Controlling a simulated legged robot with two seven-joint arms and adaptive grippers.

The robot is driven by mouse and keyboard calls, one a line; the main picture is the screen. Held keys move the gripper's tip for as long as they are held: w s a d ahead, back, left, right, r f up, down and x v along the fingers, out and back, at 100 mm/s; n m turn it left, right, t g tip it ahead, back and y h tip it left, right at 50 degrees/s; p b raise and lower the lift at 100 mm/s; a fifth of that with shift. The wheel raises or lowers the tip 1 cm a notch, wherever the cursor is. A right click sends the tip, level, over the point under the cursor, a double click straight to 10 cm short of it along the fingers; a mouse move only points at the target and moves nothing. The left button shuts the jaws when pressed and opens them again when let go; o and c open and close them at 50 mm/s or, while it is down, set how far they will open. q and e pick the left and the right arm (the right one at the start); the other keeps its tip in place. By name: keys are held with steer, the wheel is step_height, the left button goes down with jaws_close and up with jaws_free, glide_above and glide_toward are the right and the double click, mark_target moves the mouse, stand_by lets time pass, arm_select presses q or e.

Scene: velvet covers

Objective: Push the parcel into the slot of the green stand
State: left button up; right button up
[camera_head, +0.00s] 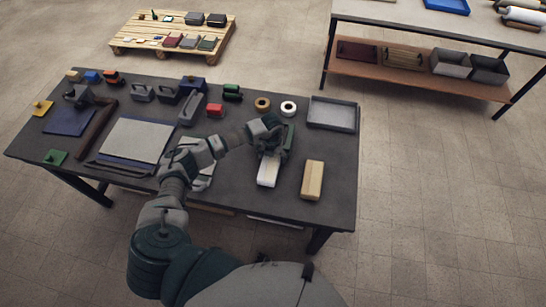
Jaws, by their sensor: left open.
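A green stand (288,143) is on the right half of the dark table. A white block-like piece (268,172) shows at its near end; I cannot tell whether it is part of the stand. A tan box with a paler band, which looks like the parcel (312,180), lies on the table to the right of the stand, apart from it. My left gripper (271,124) is open over the far end of the stand and hides part of it. I cannot tell whether it touches the stand. My right gripper is out of view.
A grey tray (332,114) stands behind the parcel at the table's right corner. Tape rolls (288,108) lie behind the stand. Several tools, a grey panel (136,140) and a blue sheet (69,121) fill the left half. Bare tabletop surrounds the parcel.

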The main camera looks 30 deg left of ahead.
arm_select(q)
steer(key=shift+a, duration=0.25)
steer(key=shift+w+r, duration=0.1)
steer(key=shift+r, duration=0.25)
step_height(320, 180, up, 10)
steer(key=shift+d, duration=0.1)
steer(key=shift+d+r, duration=0.25)
steer(key=shift+r, duration=0.4)
